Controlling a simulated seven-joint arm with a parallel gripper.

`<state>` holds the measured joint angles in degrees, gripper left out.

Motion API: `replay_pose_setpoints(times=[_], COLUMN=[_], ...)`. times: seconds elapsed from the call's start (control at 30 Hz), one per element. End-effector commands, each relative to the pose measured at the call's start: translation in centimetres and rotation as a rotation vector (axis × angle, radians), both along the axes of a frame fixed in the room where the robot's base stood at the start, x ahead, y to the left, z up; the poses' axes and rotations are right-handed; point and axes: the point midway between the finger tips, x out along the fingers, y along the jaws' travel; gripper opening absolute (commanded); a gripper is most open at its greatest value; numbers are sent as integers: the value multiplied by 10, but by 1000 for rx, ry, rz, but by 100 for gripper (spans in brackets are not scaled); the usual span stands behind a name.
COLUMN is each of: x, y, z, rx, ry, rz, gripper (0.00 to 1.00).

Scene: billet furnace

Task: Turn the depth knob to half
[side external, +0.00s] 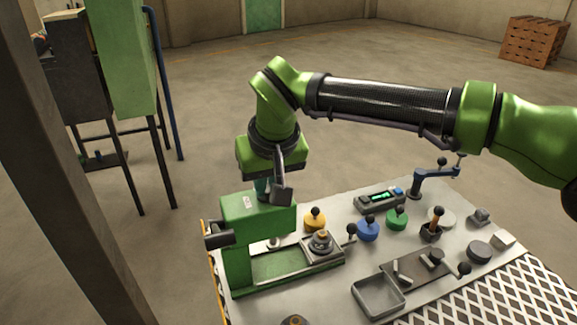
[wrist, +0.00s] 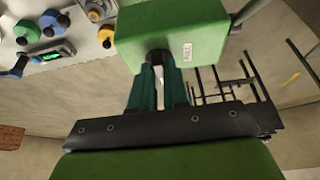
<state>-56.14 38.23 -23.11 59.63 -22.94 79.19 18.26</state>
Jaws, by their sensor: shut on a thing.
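A green press-like machine (side external: 235,268) stands at the left of the workbench, and its green head (wrist: 190,22) fills the top middle of the wrist view. A small white label (wrist: 187,50) is on the head; I cannot read it surely. A dark round knob (wrist: 158,56) sticks out of the head. My gripper (wrist: 159,68) has its teal fingers shut on this knob. In the side view my gripper (side external: 262,190) points down at the top of the head, where the knob is hidden. I cannot tell the knob's setting.
The workbench holds a yellow knob (side external: 315,223), a blue knob (side external: 368,231), a green knob (side external: 397,220), a box with a lit display (side external: 380,201), an orange-handled lever (side external: 435,219) and a grey tray (side external: 377,298). A blue crank (side external: 432,178) stands at the back edge.

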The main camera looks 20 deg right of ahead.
Motion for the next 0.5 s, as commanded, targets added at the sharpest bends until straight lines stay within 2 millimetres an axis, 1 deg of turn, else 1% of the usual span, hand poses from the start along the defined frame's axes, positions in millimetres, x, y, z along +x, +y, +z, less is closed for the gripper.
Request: replay_pose_setpoints(times=[0.23, 0.27, 0.4, 0.5], x=[-1, -1, 0, 0], y=[0, 0, 0, 0], z=[1, 1, 0, 0], rx=[3, 3, 2, 2], ry=[2, 2, 2, 1], rz=[-4, -4, -2, -1], gripper=[0, 18, 39, 40])
